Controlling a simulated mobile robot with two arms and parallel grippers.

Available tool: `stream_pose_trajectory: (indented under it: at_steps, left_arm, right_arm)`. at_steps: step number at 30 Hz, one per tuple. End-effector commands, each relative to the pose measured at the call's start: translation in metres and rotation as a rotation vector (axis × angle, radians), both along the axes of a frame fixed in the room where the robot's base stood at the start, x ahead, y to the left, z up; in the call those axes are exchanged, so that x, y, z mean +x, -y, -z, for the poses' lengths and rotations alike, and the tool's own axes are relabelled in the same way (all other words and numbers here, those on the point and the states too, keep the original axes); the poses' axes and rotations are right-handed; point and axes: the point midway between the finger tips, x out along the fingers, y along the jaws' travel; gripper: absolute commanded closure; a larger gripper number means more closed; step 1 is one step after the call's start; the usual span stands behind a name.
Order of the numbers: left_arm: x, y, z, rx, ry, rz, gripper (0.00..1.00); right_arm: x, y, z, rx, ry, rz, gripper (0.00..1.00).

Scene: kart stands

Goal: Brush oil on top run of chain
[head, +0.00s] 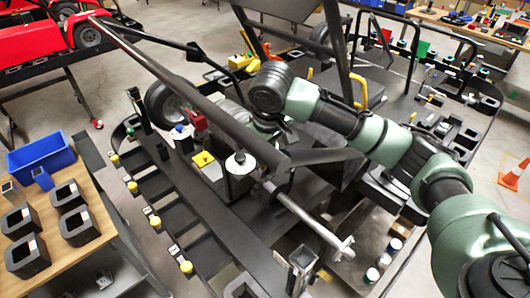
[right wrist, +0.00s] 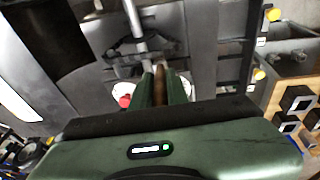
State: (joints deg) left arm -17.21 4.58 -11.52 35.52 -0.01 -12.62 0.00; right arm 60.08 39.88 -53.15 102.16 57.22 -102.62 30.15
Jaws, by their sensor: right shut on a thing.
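My right arm comes in from the right in the head view and reaches down behind a frame tube of the kart, so its fingertips are mostly hidden there. In the right wrist view my right gripper (right wrist: 160,76) is shut on a narrow brown thing (right wrist: 159,73), which looks like the brush handle. The brush's bristles cannot be made out. The kart's axle (head: 312,222) shows in the head view, and a grey rod (right wrist: 133,20) runs down toward the fingertips in the wrist view. I cannot make out the chain. My left gripper is not in view.
Long dark tubes of the kart frame (head: 196,97) cross close to my right arm. A wooden cart (head: 88,247) with dark holders and a blue bin (head: 40,152) stands at the left. An orange cone (head: 515,177) stands on the floor at right.

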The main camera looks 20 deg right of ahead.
Motion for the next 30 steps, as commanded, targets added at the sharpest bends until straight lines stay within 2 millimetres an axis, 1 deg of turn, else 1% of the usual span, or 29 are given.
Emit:
stream_pose_trajectory:
  at_steps: [8, 30]
  left_arm:
    - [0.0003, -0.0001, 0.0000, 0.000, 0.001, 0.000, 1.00]
    - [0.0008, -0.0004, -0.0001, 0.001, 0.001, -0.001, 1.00]
  right_arm:
    - [0.0001, 0.0001, 0.0003, 0.000, 0.000, 0.000, 1.00]
    - [0.0001, 0.0000, 0.0092, 0.000, 0.000, 0.000, 1.00]
